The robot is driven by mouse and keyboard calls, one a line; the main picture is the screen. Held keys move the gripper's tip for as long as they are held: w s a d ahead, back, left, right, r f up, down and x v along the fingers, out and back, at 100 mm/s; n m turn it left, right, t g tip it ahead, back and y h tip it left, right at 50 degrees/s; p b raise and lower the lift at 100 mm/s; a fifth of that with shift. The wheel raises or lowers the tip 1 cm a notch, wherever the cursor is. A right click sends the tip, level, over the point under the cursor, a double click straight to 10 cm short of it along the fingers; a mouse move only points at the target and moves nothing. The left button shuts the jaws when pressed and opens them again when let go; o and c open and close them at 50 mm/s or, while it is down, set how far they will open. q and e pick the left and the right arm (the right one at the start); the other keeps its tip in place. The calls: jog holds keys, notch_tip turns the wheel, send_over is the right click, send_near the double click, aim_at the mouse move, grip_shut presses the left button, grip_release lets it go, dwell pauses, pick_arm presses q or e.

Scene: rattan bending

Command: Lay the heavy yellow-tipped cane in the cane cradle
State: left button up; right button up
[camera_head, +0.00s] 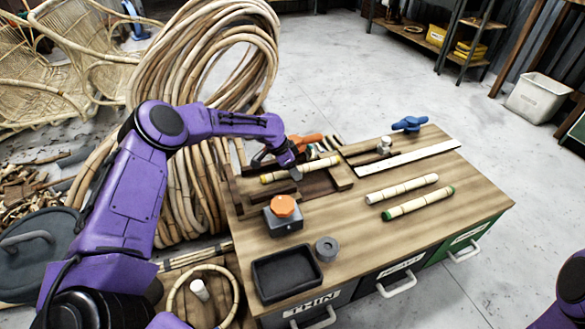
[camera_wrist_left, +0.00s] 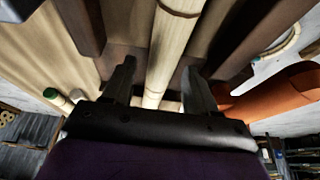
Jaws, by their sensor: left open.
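The yellow-tipped cane (camera_head: 317,165) lies along the dark brown wooden cane cradle (camera_head: 345,178) at the back left of the bench, its yellow end towards the left. My left gripper (camera_head: 291,170) is down at this cane. In the left wrist view the left gripper (camera_wrist_left: 160,90) is open, with one finger on each side of the pale cane (camera_wrist_left: 165,45) and visible gaps between them. Dark cradle walls (camera_wrist_left: 230,40) run beside the cane there. Whether the cane's whole length rests on the cradle floor is hard to tell. My right gripper is out of view.
A green-tipped cane (camera_head: 418,203) and another pale cane (camera_head: 402,188) lie on the bench (camera_head: 350,235) to the right. An orange-topped block (camera_head: 283,215), a black tray (camera_head: 285,274) and a grey ring (camera_head: 326,248) stand in front. An orange tool (camera_head: 305,141) lies behind the cradle.

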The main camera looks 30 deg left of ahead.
pick_arm(q)
jog(key=p+v, duration=0.3)
jog(key=v, duration=0.9)
